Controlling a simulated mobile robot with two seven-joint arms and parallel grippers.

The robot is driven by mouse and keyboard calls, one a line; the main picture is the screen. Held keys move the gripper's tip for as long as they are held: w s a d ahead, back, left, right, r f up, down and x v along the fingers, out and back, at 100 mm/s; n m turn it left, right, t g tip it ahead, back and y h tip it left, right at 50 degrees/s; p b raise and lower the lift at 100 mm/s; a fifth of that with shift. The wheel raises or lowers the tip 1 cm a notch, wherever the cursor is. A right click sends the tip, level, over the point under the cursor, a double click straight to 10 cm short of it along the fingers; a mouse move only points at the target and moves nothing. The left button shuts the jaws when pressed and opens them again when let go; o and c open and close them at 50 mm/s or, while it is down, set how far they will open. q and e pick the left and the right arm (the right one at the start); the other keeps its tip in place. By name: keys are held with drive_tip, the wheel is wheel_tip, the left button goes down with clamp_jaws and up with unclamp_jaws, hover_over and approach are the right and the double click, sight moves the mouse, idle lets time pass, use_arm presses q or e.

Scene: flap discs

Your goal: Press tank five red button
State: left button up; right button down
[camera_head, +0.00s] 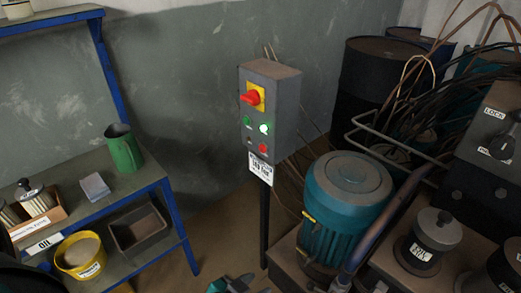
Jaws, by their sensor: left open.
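A grey control box (277,105) stands on a dark post in the middle of the view. A white label (260,168) hangs under it, and its text seems to read tank five. The red button (263,148) is low on the box's front face, below a brightly lit green lamp or button (264,128). A red rotary switch (252,97) on a yellow plate is above them. My right gripper is not in view.
A teal motor (347,184) stands close right of the post, with pipes and cables behind it. Dark drums (375,80) are at the back right. A blue-legged shelf (165,185) on the left holds a green jug (123,148) and tubs. Floor shows between shelf and post.

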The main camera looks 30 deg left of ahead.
use_arm(q)
drive_tip(key=shift+s, duration=0.1)
clamp_jaws()
idle(1.4)
